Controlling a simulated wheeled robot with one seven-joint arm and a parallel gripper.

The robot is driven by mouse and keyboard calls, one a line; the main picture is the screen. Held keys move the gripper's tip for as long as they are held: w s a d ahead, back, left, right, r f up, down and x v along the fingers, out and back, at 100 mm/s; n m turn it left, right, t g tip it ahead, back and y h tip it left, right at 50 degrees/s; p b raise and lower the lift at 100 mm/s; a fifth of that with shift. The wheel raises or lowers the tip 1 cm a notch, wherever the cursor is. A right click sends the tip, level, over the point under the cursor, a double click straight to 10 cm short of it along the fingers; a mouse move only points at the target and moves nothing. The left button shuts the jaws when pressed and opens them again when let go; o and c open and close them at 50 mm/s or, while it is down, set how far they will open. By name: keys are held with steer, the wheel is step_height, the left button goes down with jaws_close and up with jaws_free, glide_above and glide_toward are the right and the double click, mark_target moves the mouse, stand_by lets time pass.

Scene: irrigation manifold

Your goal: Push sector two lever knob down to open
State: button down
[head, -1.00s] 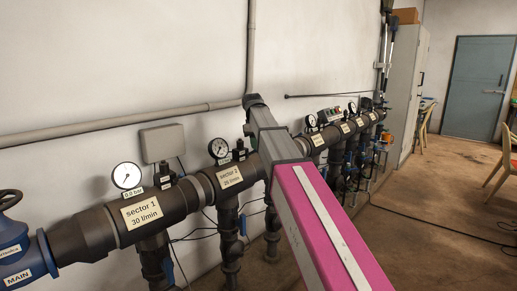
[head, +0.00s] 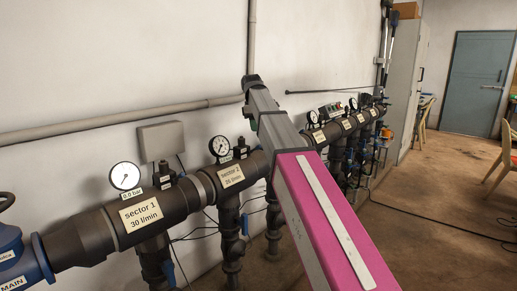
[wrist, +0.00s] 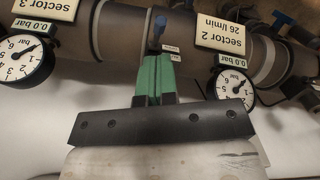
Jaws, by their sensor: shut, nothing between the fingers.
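The sector 2 pipe section carries a cream label reading "sector 2, 26 l/min" (head: 231,176); the label shows upside down in the wrist view (wrist: 225,32). A blue lever (head: 243,224) hangs below and right of that label. In the wrist view a blue knob (wrist: 159,24), apparently this lever's, shows just beyond my fingertips. My gripper (wrist: 154,58) has green fingers, shut and empty. I cannot tell whether the fingertips touch the knob. In the head view my arm hides most of the gripper.
Sector 2's gauge (wrist: 235,86) reads 0.0 bar, and sector 3's gauge (wrist: 25,60) is at the left. Another blue knob (wrist: 283,20) lies right of the sector 2 label. A grey wall box (head: 161,141) and thin cables are near the pipe. Open floor (head: 440,200) lies right.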

mark_target(255, 149)
steer(key=f, duration=0.6)
steer(key=shift+s+d, duration=0.2)
steer(key=shift+d, duration=0.1)
steer(key=shift+f, duration=0.25)
